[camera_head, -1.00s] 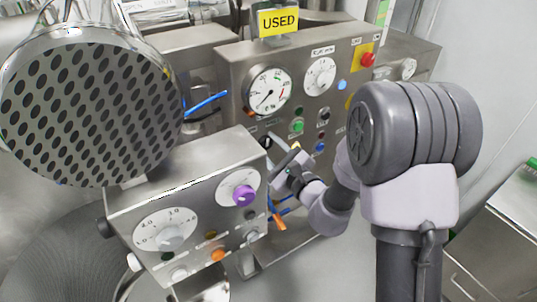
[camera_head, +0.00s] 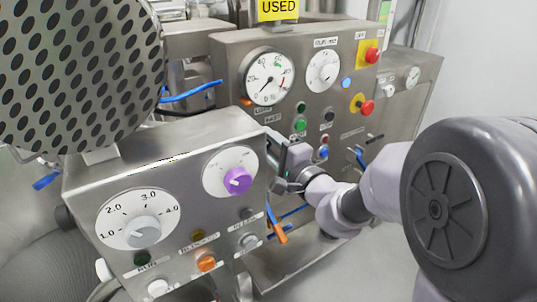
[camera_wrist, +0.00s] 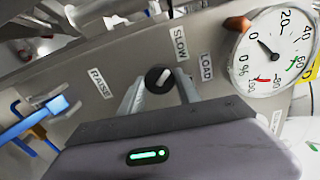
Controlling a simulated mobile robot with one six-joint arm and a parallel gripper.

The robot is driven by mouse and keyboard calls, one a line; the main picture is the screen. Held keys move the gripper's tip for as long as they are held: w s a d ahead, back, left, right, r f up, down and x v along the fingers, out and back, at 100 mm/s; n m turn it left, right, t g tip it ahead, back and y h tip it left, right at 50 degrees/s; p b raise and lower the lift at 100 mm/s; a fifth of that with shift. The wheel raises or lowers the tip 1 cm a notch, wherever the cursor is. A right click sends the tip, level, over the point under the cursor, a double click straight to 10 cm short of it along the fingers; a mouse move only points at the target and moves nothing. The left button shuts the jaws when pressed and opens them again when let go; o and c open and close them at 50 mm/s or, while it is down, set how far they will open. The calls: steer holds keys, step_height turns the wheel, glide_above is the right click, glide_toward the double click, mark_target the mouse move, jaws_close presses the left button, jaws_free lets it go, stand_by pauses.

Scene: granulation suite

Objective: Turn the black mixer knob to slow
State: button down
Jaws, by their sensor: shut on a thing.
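The black knob (camera_wrist: 159,79) is on a grey panel in the wrist view, with a pale pointer mark slanting up and right. The label SLOW (camera_wrist: 180,42) is above right of it, LOAD (camera_wrist: 206,67) to its right and RAISE (camera_wrist: 101,83) to its left. My gripper (camera_wrist: 160,88) has a grey finger on each side of the knob and is shut on it. In the head view my gripper (camera_head: 286,165) reaches behind the near control box, and the knob is hidden there.
The near control box (camera_head: 150,150) carries a purple knob (camera_head: 238,180) and a grey dial knob (camera_head: 144,231), close to my arm. A round gauge (camera_head: 267,78) and red stop button (camera_head: 371,55) are on the far panel. A blue handle (camera_wrist: 40,118) is left of my gripper.

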steer(key=shift+n+b, duration=0.6)
steer(key=c, duration=0.9)
jaws_free()
steer(key=shift+o, duration=0.2)
